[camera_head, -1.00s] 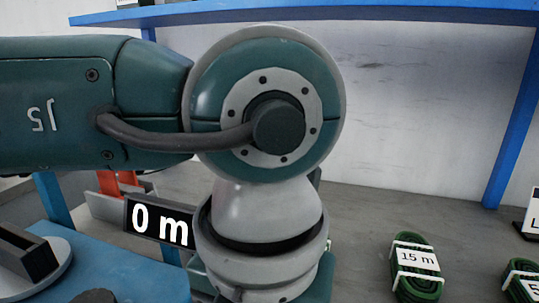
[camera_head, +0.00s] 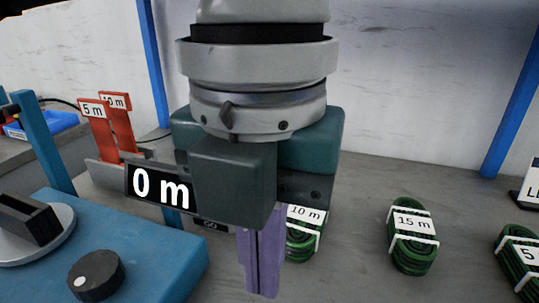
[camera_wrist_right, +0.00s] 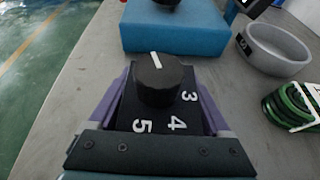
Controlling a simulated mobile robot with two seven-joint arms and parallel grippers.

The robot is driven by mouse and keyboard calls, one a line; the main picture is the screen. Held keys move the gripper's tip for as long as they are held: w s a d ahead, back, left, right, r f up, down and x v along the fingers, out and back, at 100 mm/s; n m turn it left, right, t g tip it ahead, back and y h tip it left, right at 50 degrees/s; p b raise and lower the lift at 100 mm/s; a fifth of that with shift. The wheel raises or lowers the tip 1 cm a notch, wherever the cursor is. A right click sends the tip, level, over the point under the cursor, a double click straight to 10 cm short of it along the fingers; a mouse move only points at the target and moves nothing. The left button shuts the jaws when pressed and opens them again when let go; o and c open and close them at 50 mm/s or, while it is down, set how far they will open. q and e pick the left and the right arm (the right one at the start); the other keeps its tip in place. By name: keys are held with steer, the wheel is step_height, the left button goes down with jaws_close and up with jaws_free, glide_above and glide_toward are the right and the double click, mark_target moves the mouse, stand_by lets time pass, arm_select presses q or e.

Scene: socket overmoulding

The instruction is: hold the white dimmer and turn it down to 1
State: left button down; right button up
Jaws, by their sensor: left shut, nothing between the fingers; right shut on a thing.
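The dimmer shows in the right wrist view as a black plate (camera_wrist_right: 160,119) with a round black knob (camera_wrist_right: 158,82); I see no white body. White digits 3, 4 and 5 show on the near and right side of the plate. The knob's white line points away from my wrist; the knob hides any digit there. My right gripper (camera_wrist_right: 163,90) is shut on the dimmer, a purple finger along each side.
A blue machine (camera_head: 165,262) with a black knob (camera_head: 96,275) and a "0 m" display (camera_head: 158,188) stands at left. Green coils labelled 10 m (camera_head: 304,235), 15 m (camera_head: 413,235) and 5 (camera_head: 522,258) lie on the grey table. Red holders (camera_head: 100,130) stand behind left.

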steer(key=o, duration=1.3)
steer(key=shift+c, duration=0.2)
